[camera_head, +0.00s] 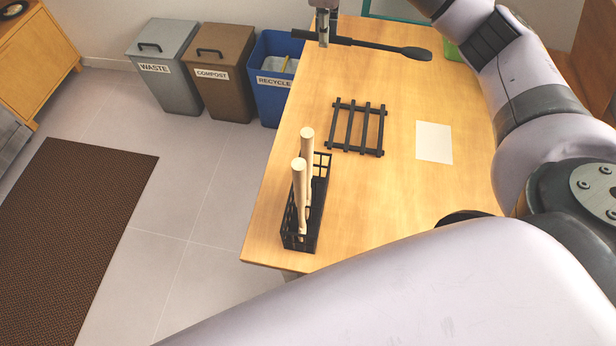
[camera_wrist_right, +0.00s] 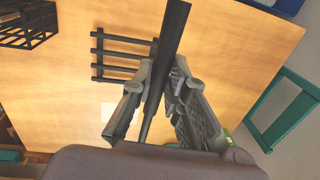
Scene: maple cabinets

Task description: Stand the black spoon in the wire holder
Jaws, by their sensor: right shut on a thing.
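The black spoon (camera_head: 375,46) is held by my right gripper (camera_head: 326,36) at the top of the head view. It lies roughly level, its bowl to the right and its handle end just left of the fingers. In the right wrist view the spoon (camera_wrist_right: 172,35) runs between the fingers of the gripper (camera_wrist_right: 158,85); its bowl is hidden there. The black wire holder (camera_head: 301,238) stands at the table's near left, apart from the spoon. It holds two light wooden-handled utensils (camera_head: 299,185) upright. It also shows in the wrist view (camera_wrist_right: 28,30). My left gripper is out of view.
A black slatted rack (camera_head: 357,128) lies on the wooden table (camera_head: 400,190) beyond the holder. A white sheet (camera_head: 434,142) lies to its right. A green item (camera_head: 452,50) is partly hidden by my arm. Bins (camera_head: 270,85) stand left of the table.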

